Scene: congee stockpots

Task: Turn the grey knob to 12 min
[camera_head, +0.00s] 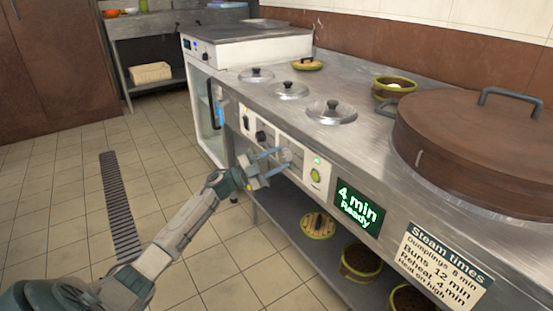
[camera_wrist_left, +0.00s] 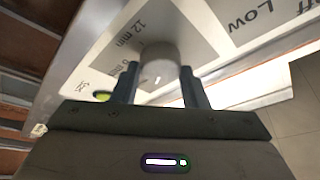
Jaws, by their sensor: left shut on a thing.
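The grey knob (camera_head: 287,155) is on the white control panel (camera_head: 293,180) at the counter's front, partly hidden by my gripper in the head view. My left gripper (camera_head: 272,167) is shut on it from the front. The green display (camera_head: 357,206) reads "4 min Ready". My right gripper is not in view.
A black knob (camera_head: 264,136) is left of the grey one, and a green button (camera_head: 315,176) is right of it. A sign (camera_head: 442,268) lists steam times, with buns 12 min. Baskets (camera_head: 361,262) stand on the lower shelf. The tiled floor (camera_head: 190,150) at left is clear.

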